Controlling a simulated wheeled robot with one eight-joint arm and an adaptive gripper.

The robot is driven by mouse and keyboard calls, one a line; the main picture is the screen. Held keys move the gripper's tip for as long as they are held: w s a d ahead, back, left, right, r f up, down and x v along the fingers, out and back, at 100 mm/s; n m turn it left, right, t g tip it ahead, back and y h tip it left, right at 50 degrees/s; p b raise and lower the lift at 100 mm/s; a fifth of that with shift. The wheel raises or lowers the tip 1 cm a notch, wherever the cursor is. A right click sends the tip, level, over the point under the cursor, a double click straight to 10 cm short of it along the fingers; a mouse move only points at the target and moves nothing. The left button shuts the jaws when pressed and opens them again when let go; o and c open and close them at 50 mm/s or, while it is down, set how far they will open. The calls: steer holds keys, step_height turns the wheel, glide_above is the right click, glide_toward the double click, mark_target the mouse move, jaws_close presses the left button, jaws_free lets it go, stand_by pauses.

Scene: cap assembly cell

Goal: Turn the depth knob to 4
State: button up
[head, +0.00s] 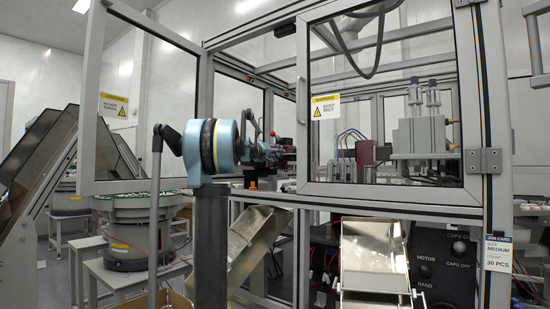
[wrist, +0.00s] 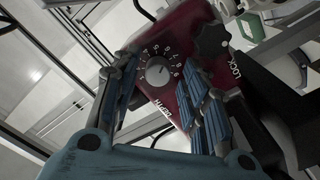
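In the wrist view the depth knob (wrist: 157,74) is a small grey dial on a dark red housing (wrist: 180,30), ringed by white numbers, with a DEPTH label below it. The picture is tilted and I cannot tell which number its pointer mark meets. My gripper (wrist: 160,64) is open, with one blue-grey finger on each side of the dial and visible gaps to it. Whether the fingertips reach the knob's depth is unclear. In the head view my gripper (head: 270,148) is at the dark red housing (head: 288,145), and the knob is hidden there.
A black lobed knob (wrist: 212,40) with a LOCK label sits on the same housing, close to the right finger. In the head view my arm reaches through the cell's open door (head: 92,95); a framed window panel (head: 302,100) stands to its right. A job card (head: 497,252) reads MEDIUM, 30 PCS.

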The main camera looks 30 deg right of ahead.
jaws_close()
steer(key=shift+a+n, duration=0.1)
steer(key=shift+n, duration=0.4)
steer(key=n, duration=0.4)
steer(key=shift+f+n, duration=0.1)
steer(key=shift+n, duration=0.3)
steer(key=n, duration=0.5)
steer(key=shift+n, duration=0.4)
stand_by(0.4)
steer(key=shift+o, duration=1.5)
jaws_free()
steer(key=shift+w, duration=0.15)
